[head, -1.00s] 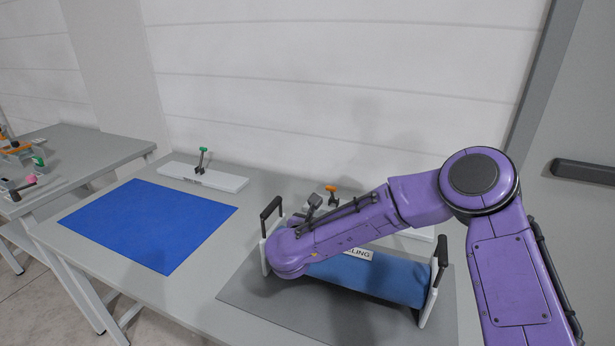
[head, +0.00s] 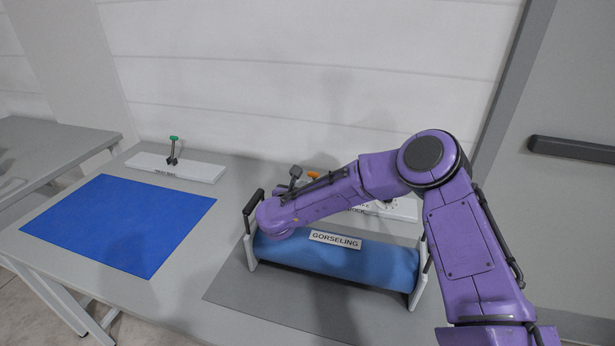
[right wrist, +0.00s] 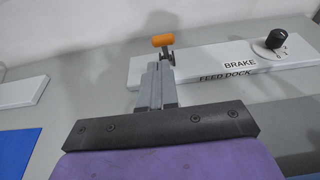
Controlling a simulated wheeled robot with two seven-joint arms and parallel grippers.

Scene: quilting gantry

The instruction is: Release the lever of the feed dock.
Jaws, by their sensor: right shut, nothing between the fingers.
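The feed dock is a white board (right wrist: 215,64) at the back of the table, lettered FEED DOCK and BRAKE. Its lever has an orange handle (right wrist: 162,40) on a dark post at the board's left end. The orange handle also shows in the head view (head: 313,175), just beyond my right forearm. My right gripper (right wrist: 166,62) is shut and empty. Its fingertips are just in front of the lever and hide the lower post; I cannot tell whether they touch it. In the head view my arm covers part of the dock. My left gripper is not in view.
A black brake knob (right wrist: 275,40) stands on the board's right. A blue roll (head: 365,262) labelled GORSELING lies in a handled frame below my right arm. Another white board (head: 205,170) carries a green-topped lever (head: 173,148). A blue sheet (head: 120,222) lies at left.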

